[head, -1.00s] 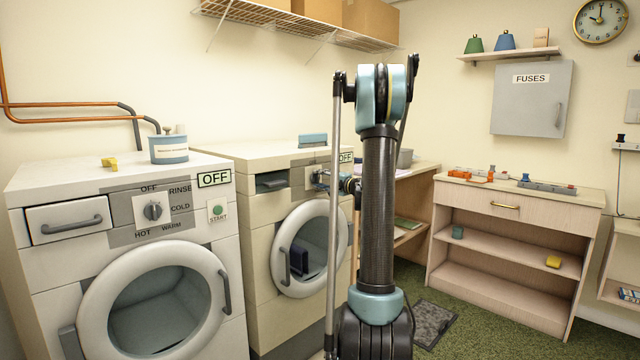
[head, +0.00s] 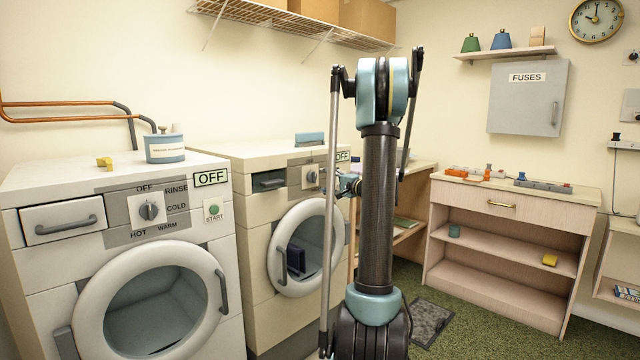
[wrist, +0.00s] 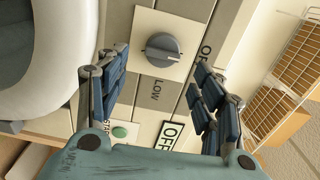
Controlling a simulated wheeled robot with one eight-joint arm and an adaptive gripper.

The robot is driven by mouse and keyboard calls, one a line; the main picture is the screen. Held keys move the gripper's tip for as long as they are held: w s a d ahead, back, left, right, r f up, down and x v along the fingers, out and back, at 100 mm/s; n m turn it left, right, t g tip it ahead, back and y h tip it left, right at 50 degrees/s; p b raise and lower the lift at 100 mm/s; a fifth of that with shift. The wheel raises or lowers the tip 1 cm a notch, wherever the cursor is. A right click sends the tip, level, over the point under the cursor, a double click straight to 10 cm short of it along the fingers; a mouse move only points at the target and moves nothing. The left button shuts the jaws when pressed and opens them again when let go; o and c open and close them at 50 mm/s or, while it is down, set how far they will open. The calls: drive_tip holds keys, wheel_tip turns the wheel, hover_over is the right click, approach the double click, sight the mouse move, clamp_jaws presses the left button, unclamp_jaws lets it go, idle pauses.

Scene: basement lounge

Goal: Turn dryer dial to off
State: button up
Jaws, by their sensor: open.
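The dryer (head: 262,215) is the beige machine in the middle of the head view, with a round glass door. Its grey dial (head: 311,177) sits on a light square plate. In the wrist view the dial (wrist: 163,50) has a raised bar lying roughly left to right, towards partly covered "OF" lettering; "LOW" is below it. I cannot tell which bar end is the pointer. My gripper (wrist: 160,72) is open and empty, its blue fingers spread either side of the dial, apart from it. In the head view my gripper (head: 348,185) is right of the dial, partly hidden by my arm.
A green start button (wrist: 119,132) and an OFF sign (wrist: 171,137) lie on the dryer's panel. A white washer (head: 110,250) with its own dial (head: 149,210) stands left. A blue brush-like block (head: 309,138) lies on the dryer. A wooden desk (head: 413,180) is behind my arm.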

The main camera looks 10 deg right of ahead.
drive_tip(key=v, duration=0.6)
drive_tip(key=shift+s+d, duration=0.25)
drive_tip(key=shift+d, duration=0.05)
drive_tip(key=s+a+f+n+g+h, duration=0.2)
drive_tip(key=s+a+f+n+g, duration=0.15)
drive_tip(key=s+a, duration=0.6)
drive_tip(key=s+a+f+n+g+h, duration=0.1)
drive_tip(key=s+a+f+n+g, duration=0.35)
drive_tip(key=s, duration=0.85)
drive_tip(key=s+d+f+n+g+h, duration=0.1)
drive_tip(key=s+f, duration=0.3)
drive_tip(key=s, duration=0.4)
drive_tip(key=s+d+f+n+g+h, duration=0.1)
drive_tip(key=s+d+f+g+h, duration=0.1)
drive_tip(key=s, duration=0.6)
drive_tip(key=s+d+f+g+h, duration=0.1)
drive_tip(key=s+d+f+h, duration=0.2)
drive_tip(key=s+f, duration=0.4)
drive_tip(key=shift+s+n+h, duration=0.4)
drive_tip(key=shift+s+h, duration=0.25)
drive_tip(key=shift+h, duration=0.15)
drive_tip(key=shift+w+f, duration=0.15)
drive_tip(key=shift+w, duration=0.3)
